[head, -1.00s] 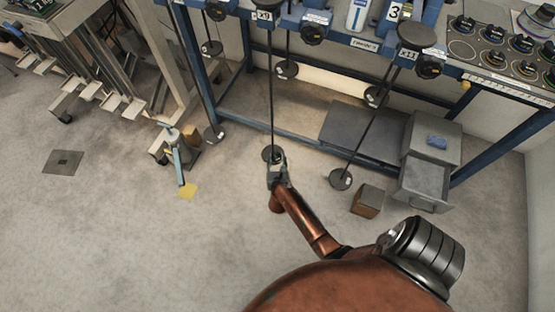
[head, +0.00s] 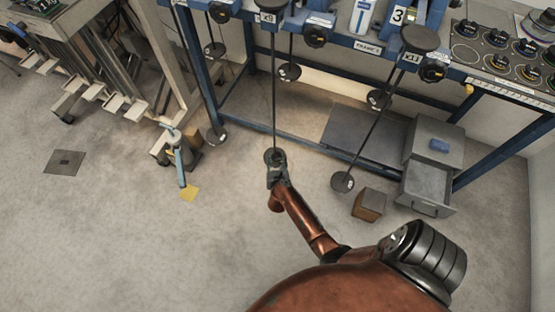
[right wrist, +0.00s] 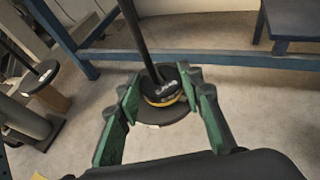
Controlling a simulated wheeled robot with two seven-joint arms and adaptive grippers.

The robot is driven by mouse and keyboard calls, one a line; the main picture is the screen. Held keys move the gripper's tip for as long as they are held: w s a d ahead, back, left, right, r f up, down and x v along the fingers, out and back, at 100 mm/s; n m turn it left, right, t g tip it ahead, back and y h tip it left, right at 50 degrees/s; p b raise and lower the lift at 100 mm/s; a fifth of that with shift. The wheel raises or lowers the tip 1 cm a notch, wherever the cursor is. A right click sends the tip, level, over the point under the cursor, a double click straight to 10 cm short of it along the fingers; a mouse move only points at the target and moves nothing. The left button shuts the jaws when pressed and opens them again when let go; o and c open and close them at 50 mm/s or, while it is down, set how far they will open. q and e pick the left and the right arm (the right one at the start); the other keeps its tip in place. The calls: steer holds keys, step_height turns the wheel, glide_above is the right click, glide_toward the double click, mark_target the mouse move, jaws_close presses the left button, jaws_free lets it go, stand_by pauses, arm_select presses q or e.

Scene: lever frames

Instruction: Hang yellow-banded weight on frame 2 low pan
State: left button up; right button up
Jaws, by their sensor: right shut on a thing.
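The yellow-banded weight (right wrist: 163,92) is a dark disc with a yellow band, set around a hanging rod (right wrist: 138,36) in the right wrist view. Just below it is a wider grey pan (right wrist: 165,115); I cannot tell whether the weight touches it. My right gripper (right wrist: 163,98) has its green fingers on both sides of the weight and is shut on it. In the head view this gripper (head: 276,165) is at the low end of the same rod (head: 273,90). The weight is hard to make out there. My left gripper is not in view.
Other low pans hang nearby, one to the right (head: 342,182) and one to the left (head: 216,136). A brown block (head: 369,204) and a grey drawer cabinet (head: 432,145) stand at the right. The blue frame's lower rail (right wrist: 200,57) runs behind.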

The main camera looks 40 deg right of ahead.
steer(key=shift+w+d, duration=0.15)
steer(key=shift+w, duration=0.25)
steer(key=shift+w+d, duration=0.1)
steer(key=shift+w, duration=0.1)
stand_by(0.3)
steer(key=shift+w, duration=0.25)
steer(key=shift+w+d, duration=0.1)
steer(key=shift+w, duration=0.1)
stand_by(0.3)
steer(key=shift+f+b, duration=0.65)
stand_by(0.4)
steer(key=o, duration=1.2)
steer(key=shift+s, duration=0.1)
